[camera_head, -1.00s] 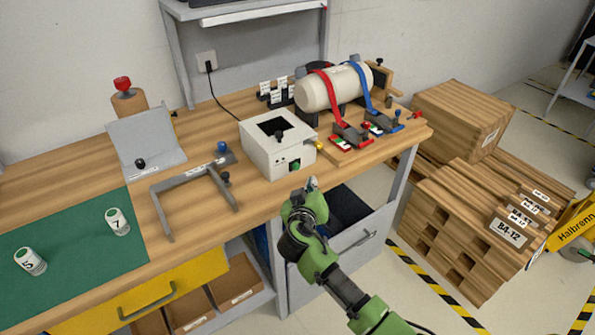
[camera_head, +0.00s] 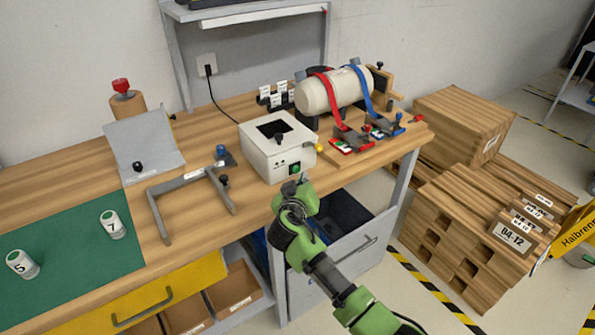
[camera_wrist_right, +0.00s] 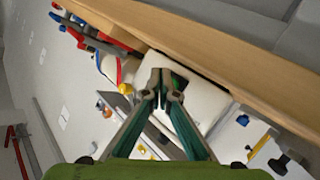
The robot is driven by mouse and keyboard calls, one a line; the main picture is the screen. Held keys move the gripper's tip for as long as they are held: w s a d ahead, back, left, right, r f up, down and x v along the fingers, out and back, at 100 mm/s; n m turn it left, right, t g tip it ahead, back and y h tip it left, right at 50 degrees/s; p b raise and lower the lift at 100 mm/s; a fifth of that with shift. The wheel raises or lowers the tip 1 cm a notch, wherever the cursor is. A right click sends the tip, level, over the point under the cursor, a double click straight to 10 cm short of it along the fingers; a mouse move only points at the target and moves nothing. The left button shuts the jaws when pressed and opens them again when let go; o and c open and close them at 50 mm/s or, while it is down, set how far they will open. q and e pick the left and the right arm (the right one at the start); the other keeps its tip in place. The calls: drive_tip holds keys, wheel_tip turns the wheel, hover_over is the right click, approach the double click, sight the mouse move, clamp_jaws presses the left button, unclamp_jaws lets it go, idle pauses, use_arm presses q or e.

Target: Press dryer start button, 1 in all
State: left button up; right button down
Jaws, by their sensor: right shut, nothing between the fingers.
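The dryer (camera_head: 263,153) is a white box with a dark square opening and a black knob on top. It stands on the wooden workbench. Its green start button (camera_head: 295,168) is low on the front face, at the right. My right gripper (camera_head: 303,181) is shut and empty, just in front of and slightly below the button. A small gap seems to show, but contact cannot be told for sure. In the right wrist view the closed fingertips (camera_wrist_right: 161,92) overlap the white box (camera_wrist_right: 206,104), with the green button (camera_wrist_right: 178,80) partly hidden behind them. My left gripper is not in view.
A grey bracket frame (camera_head: 188,181) stands left of the dryer. A cream tank (camera_head: 333,91) with red and blue straps is behind right, with clamps in front. An open grey drawer (camera_head: 350,252) is below the bench edge. Wooden crates (camera_head: 470,235) stand right.

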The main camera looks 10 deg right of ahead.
idle(0.8)
drive_tip(key=shift+w+a+f+b, duration=0.1)
drive_tip(key=shift+w+b, duration=0.15)
drive_tip(key=shift+b, duration=0.1)
drive_tip(key=shift+w, duration=0.2)
drive_tip(key=shift+w+a+b, duration=0.2)
drive_tip(key=shift+w+b, duration=0.25)
drive_tip(key=shift+b, duration=0.1)
idle(0.4)
drive_tip(key=shift+s+r, duration=0.1)
drive_tip(key=shift+r, duration=0.1)
drive_tip(key=shift+s+d+p, duration=0.3)
drive_tip(key=shift+s+p, duration=0.2)
drive_tip(key=shift+s, duration=0.3)
drive_tip(key=shift+f, duration=0.1)
